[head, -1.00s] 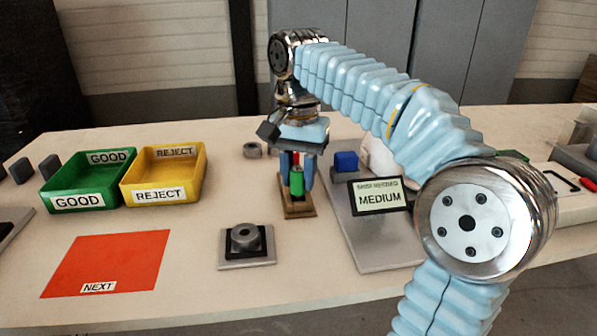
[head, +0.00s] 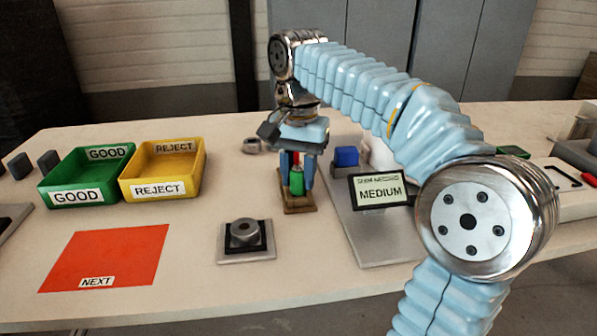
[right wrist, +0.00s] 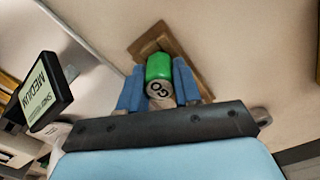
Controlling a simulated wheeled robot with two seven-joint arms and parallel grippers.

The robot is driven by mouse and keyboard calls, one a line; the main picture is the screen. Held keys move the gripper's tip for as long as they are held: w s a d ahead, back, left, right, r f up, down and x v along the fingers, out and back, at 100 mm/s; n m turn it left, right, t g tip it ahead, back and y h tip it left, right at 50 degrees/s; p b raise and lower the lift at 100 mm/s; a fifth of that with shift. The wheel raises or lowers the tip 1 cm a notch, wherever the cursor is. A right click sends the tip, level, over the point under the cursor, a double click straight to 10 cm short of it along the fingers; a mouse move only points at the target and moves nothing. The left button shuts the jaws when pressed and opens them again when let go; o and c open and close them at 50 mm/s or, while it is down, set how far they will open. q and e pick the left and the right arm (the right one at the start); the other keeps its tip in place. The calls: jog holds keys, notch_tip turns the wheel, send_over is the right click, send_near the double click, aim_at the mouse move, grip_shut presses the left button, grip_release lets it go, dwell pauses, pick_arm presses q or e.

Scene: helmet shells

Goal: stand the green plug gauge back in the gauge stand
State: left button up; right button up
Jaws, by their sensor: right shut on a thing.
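The green plug gauge (head: 297,182) is between the blue fingers of my right gripper (head: 296,177), which is shut on it. The gauge looks roughly upright over the stand. Whether its lower end is seated is hidden. A red part (head: 296,158) shows above the green. My left gripper is out of view.
A grey fixture with a ring (head: 245,235) stands left in front of the stand. A MEDIUM display (head: 380,191) stands close on the right. Green GOOD (head: 75,197) and yellow REJECT (head: 158,189) trays and a red NEXT mat (head: 105,257) lie left.

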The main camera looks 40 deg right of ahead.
dwell(0.4)
jog(key=o, duration=1)
